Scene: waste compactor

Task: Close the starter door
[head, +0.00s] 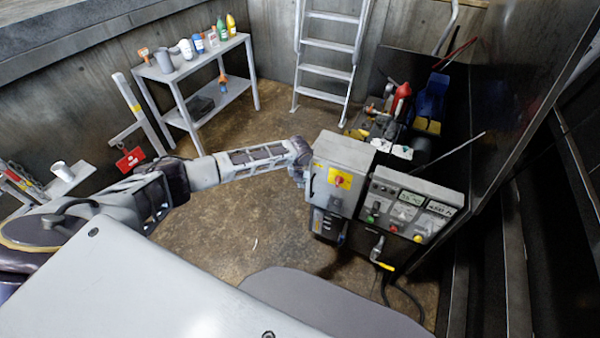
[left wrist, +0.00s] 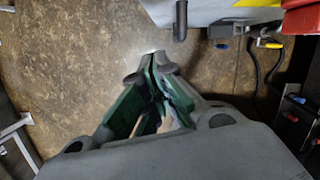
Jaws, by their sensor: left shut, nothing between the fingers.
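The starter box stands right of centre in the head view. I cannot tell whether the door is flush or slightly ajar. My left gripper (head: 302,176) is beside the box's left edge in the head view, partly hard to make out. In the left wrist view the gripper (left wrist: 150,68) has its green-padded fingers together at the tips, empty, just below the door's lower edge. My right gripper is out of view.
A control panel (head: 412,208) with buttons and displays adjoins the box on the right. A cable (head: 405,290) hangs below it. A shelf (head: 207,61) with bottles and a ladder (head: 327,70) stand behind. The floor left of the box is clear.

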